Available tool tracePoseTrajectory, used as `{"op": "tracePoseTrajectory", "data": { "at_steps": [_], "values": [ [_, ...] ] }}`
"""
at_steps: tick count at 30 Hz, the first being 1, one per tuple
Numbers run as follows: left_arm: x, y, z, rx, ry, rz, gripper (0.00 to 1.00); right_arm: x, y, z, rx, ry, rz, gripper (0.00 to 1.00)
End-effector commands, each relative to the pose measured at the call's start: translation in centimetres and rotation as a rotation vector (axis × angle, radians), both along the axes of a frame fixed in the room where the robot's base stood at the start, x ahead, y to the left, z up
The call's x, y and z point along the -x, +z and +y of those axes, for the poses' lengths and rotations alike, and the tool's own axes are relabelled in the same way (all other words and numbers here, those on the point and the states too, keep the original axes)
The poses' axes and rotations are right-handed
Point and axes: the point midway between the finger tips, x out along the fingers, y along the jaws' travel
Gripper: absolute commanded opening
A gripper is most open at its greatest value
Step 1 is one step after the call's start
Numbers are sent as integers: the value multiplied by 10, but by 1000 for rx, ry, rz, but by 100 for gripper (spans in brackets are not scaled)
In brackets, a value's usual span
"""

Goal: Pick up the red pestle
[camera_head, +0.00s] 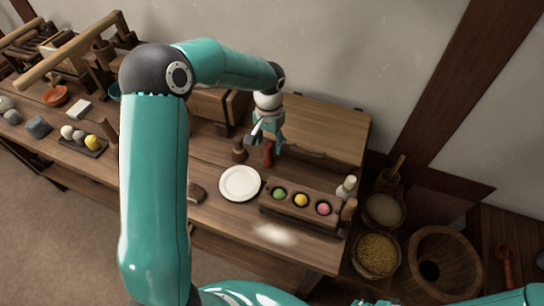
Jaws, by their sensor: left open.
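The red pestle (268,156) stands upright on the wooden bench, behind and to the right of the white plate. My left gripper (267,139) reaches down over it from above, open. Its fingers hide the pestle's upper part, and I cannot tell whether they touch it. My right gripper is not in view.
A dark brown pestle-like piece (239,150) stands close to the left of the gripper. A white plate (240,183) and a wooden holder (290,207) with green, yellow and pink balls are in front. A raised wooden board (322,130) stands behind. Baskets (376,255) are off the bench's right end.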

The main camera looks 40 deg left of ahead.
Motion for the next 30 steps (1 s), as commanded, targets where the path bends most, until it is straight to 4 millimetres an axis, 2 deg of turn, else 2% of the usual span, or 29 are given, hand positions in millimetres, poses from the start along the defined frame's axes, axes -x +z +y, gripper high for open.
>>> {"op": "tracePoseTrajectory", "data": {
  "at_steps": [5,13,22,23,30],
  "values": [
    [1,-12,2,1,1,2,57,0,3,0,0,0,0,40],
    [0,-48,4,1,-1,2,57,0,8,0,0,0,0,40],
    [0,-54,4,1,0,-1,57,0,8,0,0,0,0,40],
    [0,-54,4,1,0,-1,54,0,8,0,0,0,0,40],
    [0,-53,4,1,0,-1,14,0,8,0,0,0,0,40]
  ]
}}
